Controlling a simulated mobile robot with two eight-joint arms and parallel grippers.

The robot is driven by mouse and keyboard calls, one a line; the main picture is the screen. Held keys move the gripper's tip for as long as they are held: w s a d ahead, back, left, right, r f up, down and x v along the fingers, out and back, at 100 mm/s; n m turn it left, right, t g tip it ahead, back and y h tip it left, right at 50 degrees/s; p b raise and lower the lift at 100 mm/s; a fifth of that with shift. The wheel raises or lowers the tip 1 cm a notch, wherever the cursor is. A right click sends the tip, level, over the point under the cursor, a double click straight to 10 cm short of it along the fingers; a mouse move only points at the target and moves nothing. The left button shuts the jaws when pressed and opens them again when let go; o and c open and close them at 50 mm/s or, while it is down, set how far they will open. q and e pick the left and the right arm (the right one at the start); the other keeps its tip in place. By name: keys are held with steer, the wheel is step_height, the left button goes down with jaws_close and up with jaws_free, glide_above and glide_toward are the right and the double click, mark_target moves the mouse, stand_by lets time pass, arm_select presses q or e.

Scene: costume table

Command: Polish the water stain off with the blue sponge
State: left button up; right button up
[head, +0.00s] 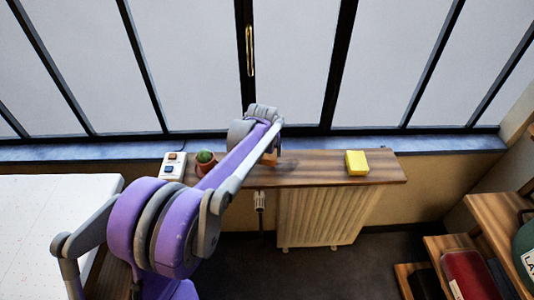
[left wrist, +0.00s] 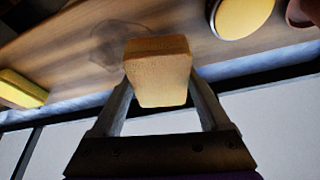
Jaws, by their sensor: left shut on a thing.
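My left gripper (left wrist: 160,95) is shut on an orange-tan sponge (left wrist: 158,68), held between its two fingers close over the wooden shelf. In the head view a small orange part of this sponge (head: 270,159) shows past my arm, which hides most of the gripper. A faint darker ring-like stain (left wrist: 112,42) marks the wood (left wrist: 70,55) beside the sponge in the left wrist view. I cannot tell whether the sponge touches the wood. A yellow sponge (head: 357,163) lies at the shelf's right end; it also shows in the left wrist view (left wrist: 20,89). No blue sponge shows. My right gripper is out of view.
A potted cactus (head: 205,160) and a white box with switches (head: 173,166) stand at the left of the shelf (head: 320,168). A round yellow-topped thing (left wrist: 242,14) is near the sponge. A radiator (head: 320,217) is below; windows (head: 290,60) stand behind.

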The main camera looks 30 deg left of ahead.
arm_select(q)
steer(key=shift+r+p, duration=0.75)
steer(key=shift+r, duration=0.85)
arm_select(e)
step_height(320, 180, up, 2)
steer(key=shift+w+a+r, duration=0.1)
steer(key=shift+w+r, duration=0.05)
